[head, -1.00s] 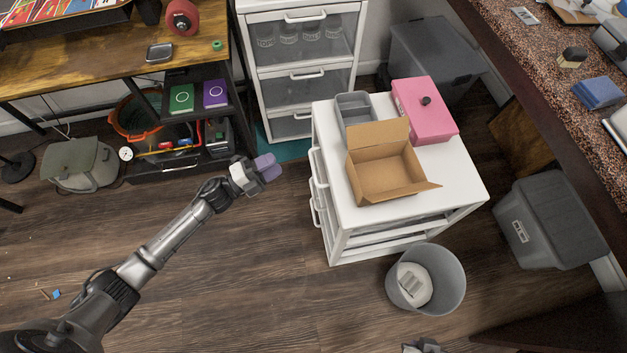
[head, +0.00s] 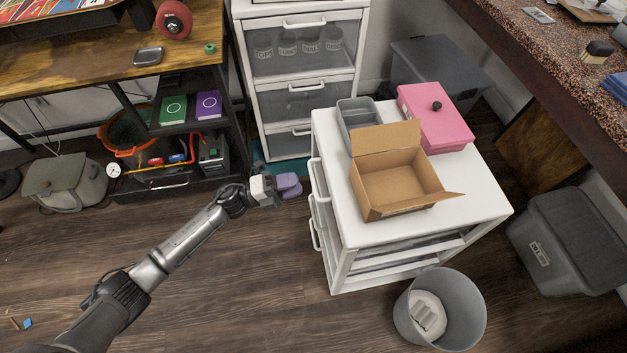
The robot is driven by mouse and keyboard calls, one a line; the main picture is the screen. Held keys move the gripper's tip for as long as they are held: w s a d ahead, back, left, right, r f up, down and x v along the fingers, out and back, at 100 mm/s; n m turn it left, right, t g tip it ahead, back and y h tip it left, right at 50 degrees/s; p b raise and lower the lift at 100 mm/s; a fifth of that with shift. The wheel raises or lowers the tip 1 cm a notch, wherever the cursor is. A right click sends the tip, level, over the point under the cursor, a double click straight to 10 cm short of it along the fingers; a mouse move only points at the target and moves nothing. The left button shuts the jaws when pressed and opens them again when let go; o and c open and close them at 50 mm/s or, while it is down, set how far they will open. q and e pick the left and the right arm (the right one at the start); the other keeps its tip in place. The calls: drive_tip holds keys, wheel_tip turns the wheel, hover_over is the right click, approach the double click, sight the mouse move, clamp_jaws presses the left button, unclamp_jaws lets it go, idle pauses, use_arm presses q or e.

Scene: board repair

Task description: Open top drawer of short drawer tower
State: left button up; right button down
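The short drawer tower (head: 480,207) is white and stands right of centre in the head view. Its drawer fronts face left and are seen at a steep angle. The top drawer handle (head: 314,173) is a white bar near the upper edge, with lower handles beneath it. The drawers look closed. My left gripper (head: 290,186), with purple finger pads, is just left of the tower, near the top handle in the picture and apart from it. The pads appear close together; whether there is a gap is unclear. It holds nothing visible. My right gripper is out of view.
On the tower stand an open cardboard box (head: 395,187), a grey bin (head: 358,113) and a pink box (head: 436,120). A taller drawer tower (head: 303,84) stands behind. A waste bin (head: 440,310) is at front right. The floor (head: 230,290) left of the tower is clear.

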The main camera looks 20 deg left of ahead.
sight(313, 178)
use_arm(q)
drive_tip(key=shift+b+x, duration=0.7)
drive_tip(key=shift+x, duration=2.15)
drive_tip(key=shift+c, duration=0.5)
clamp_jaws()
